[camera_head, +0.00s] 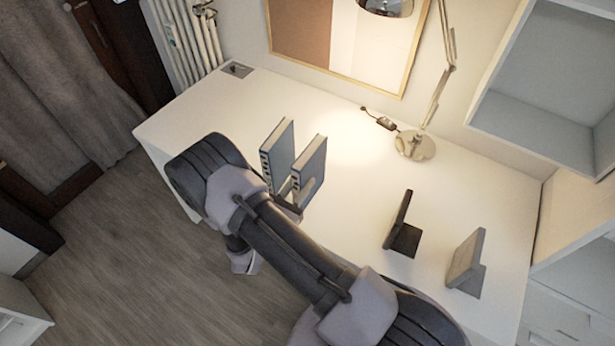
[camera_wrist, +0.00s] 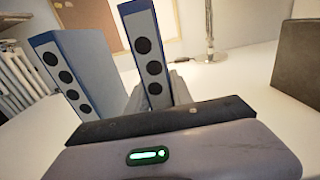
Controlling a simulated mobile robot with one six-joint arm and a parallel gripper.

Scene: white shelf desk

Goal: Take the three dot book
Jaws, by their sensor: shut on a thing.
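The three dot book (camera_wrist: 139,24) stands upright with its pale spine toward me in the wrist view, three black dots down it. In the head view it is the right one of two blue-grey books (camera_head: 313,166). My gripper (camera_head: 291,194) is shut on its lower part, with a finger showing along its right side. The fingers are mostly hidden behind my gripper's body in the wrist view. Another blue-grey book (camera_wrist: 98,62) with more dots on its spine stands close on the left, with a narrow gap between; it also shows in the head view (camera_head: 279,150).
The white desk (camera_head: 345,215) is clear around the books. A lamp base (camera_head: 415,146) and a small cable box (camera_head: 386,123) lie toward the back. A white shelf (camera_head: 545,90) overhangs the right side.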

